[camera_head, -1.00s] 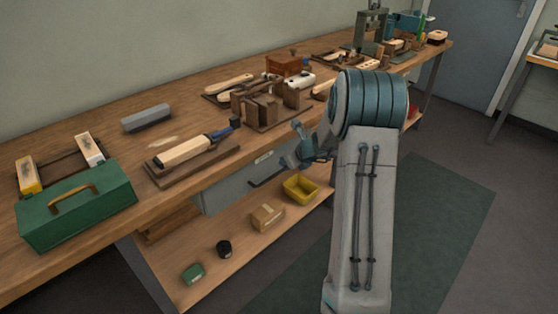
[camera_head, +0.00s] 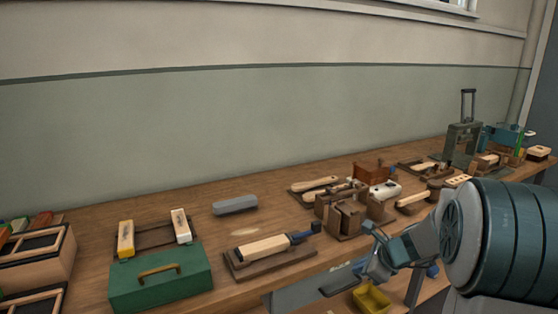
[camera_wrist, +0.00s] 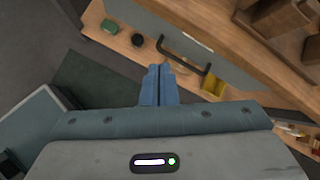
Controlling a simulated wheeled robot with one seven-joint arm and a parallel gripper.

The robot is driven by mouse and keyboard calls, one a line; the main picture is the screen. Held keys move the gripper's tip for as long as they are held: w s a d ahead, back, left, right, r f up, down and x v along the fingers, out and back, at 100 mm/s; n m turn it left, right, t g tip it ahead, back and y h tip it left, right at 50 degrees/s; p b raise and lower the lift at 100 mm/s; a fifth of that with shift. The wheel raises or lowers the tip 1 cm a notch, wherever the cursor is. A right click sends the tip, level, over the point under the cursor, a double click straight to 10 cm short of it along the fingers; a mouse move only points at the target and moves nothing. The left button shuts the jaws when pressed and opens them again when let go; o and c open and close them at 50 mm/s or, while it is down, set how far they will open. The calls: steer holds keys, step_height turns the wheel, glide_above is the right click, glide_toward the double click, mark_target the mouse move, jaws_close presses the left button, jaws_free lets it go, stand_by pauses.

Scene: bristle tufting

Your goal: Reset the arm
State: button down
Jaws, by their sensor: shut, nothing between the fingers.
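My gripper (camera_wrist: 159,86) shows in the wrist view with its two blue fingers pressed together and nothing between them. It hangs in free air in front of the workbench, with the drawer handle (camera_wrist: 184,50) and lower shelf beyond it. In the head view my arm is at the lower right, its wrist folded beside the front edge of the bench (camera_head: 250,287). The fingertips are not clear in the head view.
A green toolbox (camera_head: 190,281), a wooden block with a blue-ended tool (camera_head: 264,248) and wooden holders (camera_head: 342,218) stand on the bench. A yellow bin (camera_head: 371,299) sits below. Dark floor (camera_wrist: 60,30) is open in front of the bench.

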steer(key=s+a+r+n+g+h+p, duration=0.1)
steer(key=s+a+r+n+p, duration=0.1)
steer(key=s+r+n, duration=0.3)
steer(key=s+a+r+n+g+h+p, duration=0.1)
steer(key=s+a+r+n+h+p, duration=0.1)
steer(key=s+n, duration=0.8)
steer(key=s+a+r+n+g+h+p, duration=0.1)
steer(key=s+a+r+n+p, duration=0.3)
steer(key=s+r+n, duration=0.4)
steer(key=shift+s+r+n+g+p, duration=0.35)
steer(key=shift+s+p, duration=0.35)
steer(key=shift+s, duration=0.45)
